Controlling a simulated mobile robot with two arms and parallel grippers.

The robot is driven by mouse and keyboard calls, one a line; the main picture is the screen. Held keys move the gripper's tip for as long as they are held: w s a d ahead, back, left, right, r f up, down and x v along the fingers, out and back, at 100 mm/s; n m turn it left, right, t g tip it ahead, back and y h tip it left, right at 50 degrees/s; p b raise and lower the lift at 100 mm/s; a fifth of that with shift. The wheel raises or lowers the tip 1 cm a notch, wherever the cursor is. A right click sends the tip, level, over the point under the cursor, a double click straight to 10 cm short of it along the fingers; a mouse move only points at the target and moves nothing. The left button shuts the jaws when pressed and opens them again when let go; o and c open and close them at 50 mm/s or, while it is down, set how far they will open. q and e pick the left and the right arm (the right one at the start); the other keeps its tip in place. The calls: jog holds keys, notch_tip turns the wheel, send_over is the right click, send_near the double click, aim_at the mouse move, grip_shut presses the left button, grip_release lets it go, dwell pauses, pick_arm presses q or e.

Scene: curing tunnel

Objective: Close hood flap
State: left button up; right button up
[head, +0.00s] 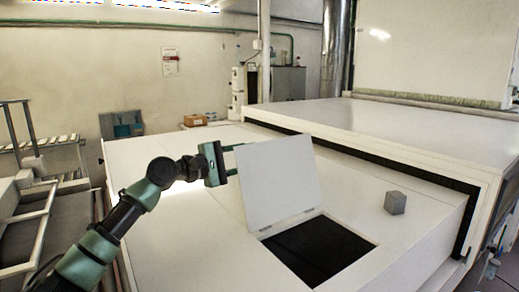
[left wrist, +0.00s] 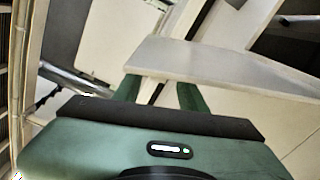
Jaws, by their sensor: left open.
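The hood flap (head: 278,180) is a pale square panel. It stands raised and tilted at the left edge of a dark square opening (head: 320,252) in the white hood top, with hinges along its lower edge. My left gripper (head: 236,160) is at the flap's left side, its fingers pointing toward the panel and partly hidden behind it. In the left wrist view the fingers of this open gripper (left wrist: 160,90) are apart and reach up to the flap (left wrist: 220,66), which crosses in front of them. I cannot tell whether they touch it. My right gripper is not in view.
A metal frame (head: 30,215) stands at the left. The hood top left of the flap is bare.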

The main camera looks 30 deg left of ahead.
aim_at(264, 153)
pick_arm(q)
jog(key=p+x, duration=0.1)
jog(key=x, duration=0.3)
jog(key=shift+w+r, duration=0.15)
jog(key=shift+w, duration=0.1)
jog(key=shift+w+d+p, duration=0.2)
jog(key=shift+w+p, duration=0.2)
jog(key=shift+w, duration=0.05)
jog(key=c, duration=0.9)
grip_shut()
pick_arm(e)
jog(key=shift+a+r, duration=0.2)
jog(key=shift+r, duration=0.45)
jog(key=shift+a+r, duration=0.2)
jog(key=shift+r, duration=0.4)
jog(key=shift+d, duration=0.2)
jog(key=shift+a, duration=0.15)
